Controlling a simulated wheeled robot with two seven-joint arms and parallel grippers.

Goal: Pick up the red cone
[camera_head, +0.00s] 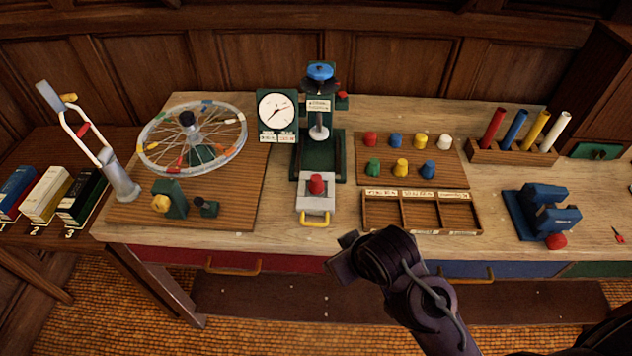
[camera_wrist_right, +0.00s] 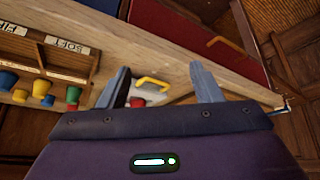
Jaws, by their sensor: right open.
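A small red cone (camera_head: 370,139) stands upright at the far left corner of the brown board with the coloured cones. It also shows left of the fingers in the right wrist view (camera_wrist_right: 73,94). My right gripper (camera_head: 343,262) is in front of the bench's front edge, well short of the cone. In the right wrist view its fingers (camera_wrist_right: 168,90) are apart with nothing held between them. My left gripper is not in view.
The three-part wooden tray (camera_head: 420,213) stands before the cone board. Blue, yellow, white and green cones stand close by. A green press (camera_head: 320,160) is left of the board.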

